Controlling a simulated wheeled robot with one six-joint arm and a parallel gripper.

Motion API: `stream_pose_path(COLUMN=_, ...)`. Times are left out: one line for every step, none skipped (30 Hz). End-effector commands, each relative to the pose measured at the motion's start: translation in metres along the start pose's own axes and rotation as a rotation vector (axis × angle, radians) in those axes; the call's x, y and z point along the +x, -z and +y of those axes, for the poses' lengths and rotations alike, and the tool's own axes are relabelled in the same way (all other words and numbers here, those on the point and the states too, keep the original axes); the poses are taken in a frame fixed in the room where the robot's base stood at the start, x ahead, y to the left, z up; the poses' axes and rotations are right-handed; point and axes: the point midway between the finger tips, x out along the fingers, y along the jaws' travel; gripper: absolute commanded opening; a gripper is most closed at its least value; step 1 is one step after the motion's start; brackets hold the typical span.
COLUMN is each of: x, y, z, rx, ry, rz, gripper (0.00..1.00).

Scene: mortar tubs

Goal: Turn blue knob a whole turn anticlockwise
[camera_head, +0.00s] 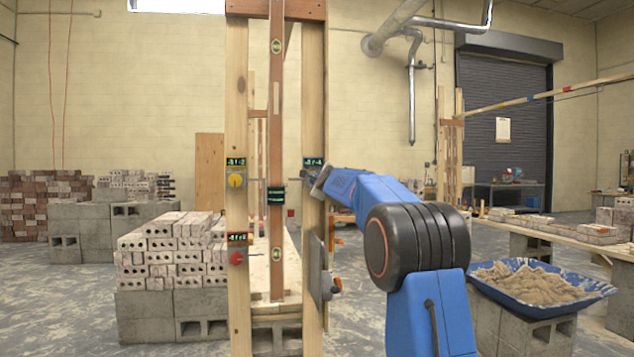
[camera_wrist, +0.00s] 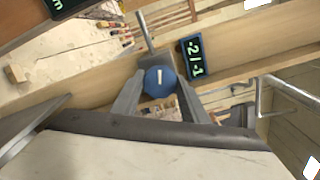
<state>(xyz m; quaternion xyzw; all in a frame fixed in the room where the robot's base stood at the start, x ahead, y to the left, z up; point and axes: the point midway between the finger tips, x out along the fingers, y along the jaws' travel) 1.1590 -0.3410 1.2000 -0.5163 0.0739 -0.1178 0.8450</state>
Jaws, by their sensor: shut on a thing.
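The blue knob (camera_wrist: 160,82) sits on a wooden post, with a short pale mark across its face. In the wrist view my gripper (camera_wrist: 160,88) has one finger on each side of the knob and is shut on it. In the head view my gripper (camera_head: 317,183) reaches the right wooden post (camera_head: 313,120) from the right, just below a small dark display (camera_head: 313,162). The knob is hidden there behind my gripper. In the wrist view a dark display with green characters (camera_wrist: 194,57) is mounted beside the knob.
The left post (camera_head: 237,110) carries a yellow knob (camera_head: 236,181) and a red knob (camera_head: 237,258), each under a display. A grey metal plate (camera_head: 317,280) hangs low on the right post. A blue tub of sand (camera_head: 540,285) stands at the right on blocks.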

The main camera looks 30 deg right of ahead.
Motion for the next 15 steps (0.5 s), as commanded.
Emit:
stream_pose_path(x=0.0, y=0.0002, z=0.0012, rx=-0.042, ry=-0.002, rz=0.0, gripper=0.18)
stream_pose_path(x=0.0001, y=0.0002, z=0.0013, rx=-0.071, ry=-0.002, rz=0.0, gripper=0.18)
stream_pose_path(x=0.0001, y=0.0002, z=0.0014, rx=-0.109, ry=-0.002, rz=0.001, gripper=0.18)
stream_pose_path(x=0.0001, y=0.0002, z=0.0014, rx=-0.137, ry=-0.002, rz=0.001, gripper=0.18)
stream_pose_path(x=0.0001, y=0.0002, z=0.0014, rx=-0.166, ry=-0.002, rz=0.001, gripper=0.18)
stream_pose_path(x=0.0001, y=0.0002, z=0.0015, rx=-0.204, ry=-0.003, rz=0.001, gripper=0.18)
stream_pose_path(x=0.0001, y=0.0002, z=0.0016, rx=-0.232, ry=-0.003, rz=0.001, gripper=0.18)
stream_pose_path(x=0.0001, y=0.0002, z=0.0016, rx=-0.261, ry=-0.003, rz=0.001, gripper=0.18)
stream_pose_path(x=0.0001, y=0.0002, z=0.0017, rx=-0.299, ry=-0.003, rz=0.001, gripper=0.18)
stream_pose_path(x=0.0001, y=0.0002, z=0.0017, rx=-0.327, ry=-0.003, rz=0.001, gripper=0.18)
stream_pose_path(x=0.0001, y=0.0002, z=0.0018, rx=-0.356, ry=-0.003, rz=0.001, gripper=0.18)
stream_pose_path(x=0.0001, y=0.0002, z=0.0019, rx=-0.394, ry=-0.003, rz=0.001, gripper=0.18)
stream_pose_path(x=0.0001, y=0.0003, z=0.0019, rx=-0.422, ry=-0.003, rz=0.001, gripper=0.18)
stream_pose_path(x=0.0001, y=0.0003, z=0.002, rx=-0.451, ry=-0.003, rz=0.001, gripper=0.18)
stream_pose_path(x=0.0002, y=0.0003, z=0.0021, rx=-0.488, ry=-0.003, rz=0.002, gripper=0.18)
